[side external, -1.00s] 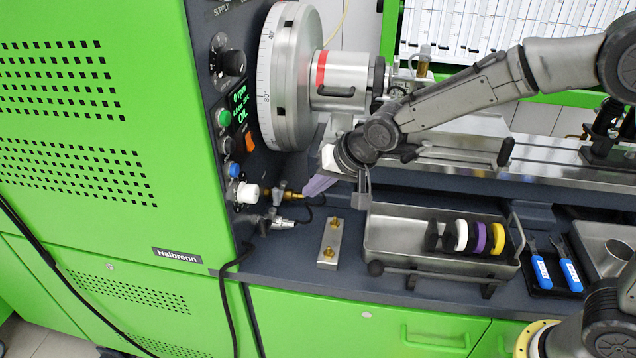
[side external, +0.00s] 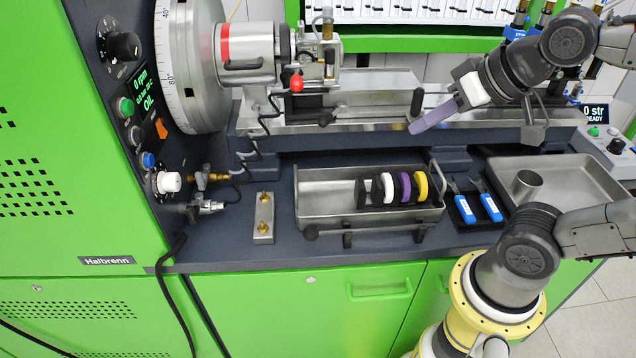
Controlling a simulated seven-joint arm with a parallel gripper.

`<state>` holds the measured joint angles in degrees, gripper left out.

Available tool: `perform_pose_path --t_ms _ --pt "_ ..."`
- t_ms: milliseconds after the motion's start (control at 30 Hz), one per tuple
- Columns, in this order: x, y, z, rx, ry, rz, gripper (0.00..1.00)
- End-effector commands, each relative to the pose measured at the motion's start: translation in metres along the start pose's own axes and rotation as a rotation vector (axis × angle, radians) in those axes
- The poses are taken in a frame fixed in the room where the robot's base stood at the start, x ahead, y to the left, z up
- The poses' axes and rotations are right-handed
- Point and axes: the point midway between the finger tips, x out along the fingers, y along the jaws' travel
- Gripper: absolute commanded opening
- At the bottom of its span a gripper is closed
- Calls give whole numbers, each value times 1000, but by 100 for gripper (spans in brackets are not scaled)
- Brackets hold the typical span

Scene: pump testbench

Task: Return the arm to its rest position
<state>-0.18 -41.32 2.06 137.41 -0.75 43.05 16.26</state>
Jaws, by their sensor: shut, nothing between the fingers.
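My gripper (side external: 418,127) is at the upper right of the side external view, with pale purple fingers that point down and to the left. The fingers are together with nothing between them. It hangs in the air in front of the bench's metal rail (side external: 330,124), above and behind the right end of the steel tray (side external: 325,202), and touches nothing that I can see. My arm reaches up on the right and folds back over the bench to the wrist.
The tray holds several black, white, purple and yellow discs (side external: 404,186). Two blue-handled tools (side external: 466,208) lie right of it, beside a metal pan (side external: 590,180) with a cup (side external: 526,185). A small brass-studded block (side external: 264,217) sits left. The green cabinet (side external: 60,130) and large dial wheel (side external: 190,65) stand at left.

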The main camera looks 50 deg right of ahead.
Motion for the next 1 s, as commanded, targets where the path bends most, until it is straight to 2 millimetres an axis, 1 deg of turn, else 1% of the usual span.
perform_pose_path --t_ms 33,100,200,367,1000 --pt "-1 7 21 -54 -37 11 0" --pt "1 13 46 -138 -108 19 0" --pt "4 16 63 -223 -175 22 0" --pt "3 17 65 -274 -189 19 0" --pt "3 16 64 -272 -186 18 0"
